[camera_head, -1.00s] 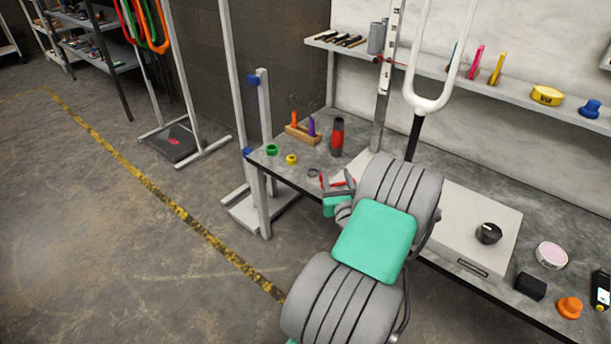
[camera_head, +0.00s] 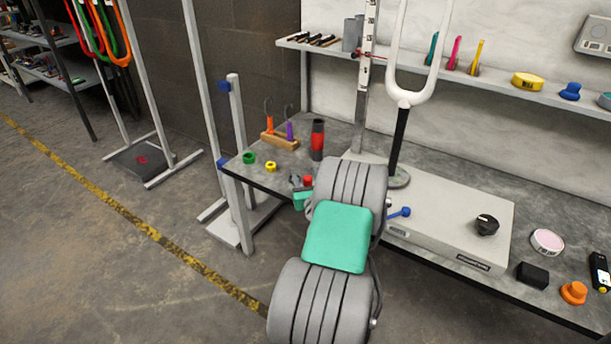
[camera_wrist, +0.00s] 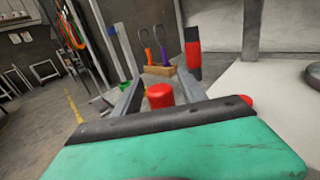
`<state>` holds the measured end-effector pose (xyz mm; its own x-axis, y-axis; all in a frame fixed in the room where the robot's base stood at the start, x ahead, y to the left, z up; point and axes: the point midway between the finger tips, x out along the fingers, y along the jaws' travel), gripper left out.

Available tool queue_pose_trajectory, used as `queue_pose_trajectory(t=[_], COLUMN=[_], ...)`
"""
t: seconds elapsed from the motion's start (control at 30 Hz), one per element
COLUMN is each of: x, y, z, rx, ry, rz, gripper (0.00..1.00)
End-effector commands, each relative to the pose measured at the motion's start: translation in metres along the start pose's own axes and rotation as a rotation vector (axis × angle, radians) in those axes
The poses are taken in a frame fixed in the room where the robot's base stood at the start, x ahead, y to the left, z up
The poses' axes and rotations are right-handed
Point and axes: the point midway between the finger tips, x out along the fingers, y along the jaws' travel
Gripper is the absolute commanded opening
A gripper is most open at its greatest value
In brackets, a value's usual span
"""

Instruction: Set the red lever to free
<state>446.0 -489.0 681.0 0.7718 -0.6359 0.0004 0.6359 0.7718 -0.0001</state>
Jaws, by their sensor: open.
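A red knob-like end (camera_head: 308,180), which looks like the red lever's grip, shows beside my gripper near the box's left end; its shaft is hidden. In the wrist view the red grip (camera_wrist: 160,97) is a rounded cylinder between my gripper's two grey fingers (camera_wrist: 157,83). The fingers are apart, one on each side of it; I cannot tell whether either touches it. In the head view my gripper (camera_head: 301,185) is small and partly hidden by my arm. A second red piece (camera_wrist: 246,99) peeks out at the palm's right edge. No lever marking is readable.
A blue-handled lever (camera_head: 400,212) sticks out from the pale box (camera_head: 450,235) on the bench. A white fork (camera_head: 404,97) rises behind my arm.

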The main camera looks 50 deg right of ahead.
Motion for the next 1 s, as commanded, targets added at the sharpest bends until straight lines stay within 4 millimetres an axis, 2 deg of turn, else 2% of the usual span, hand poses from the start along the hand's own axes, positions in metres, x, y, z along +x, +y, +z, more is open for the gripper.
queue_pose_trajectory(t=[0.23,0.8,1.0], x=[0.0011,0.0008,0.0007], y=[-0.0017,-0.0024,-0.0025], z=[-0.0005,-0.0004,-0.0004], rx=[0.0,0.0,0.0], ry=[0.001,0.001,0.001], rz=[-0.003,-0.004,-0.004], gripper=[0.48,0.01,0.0])
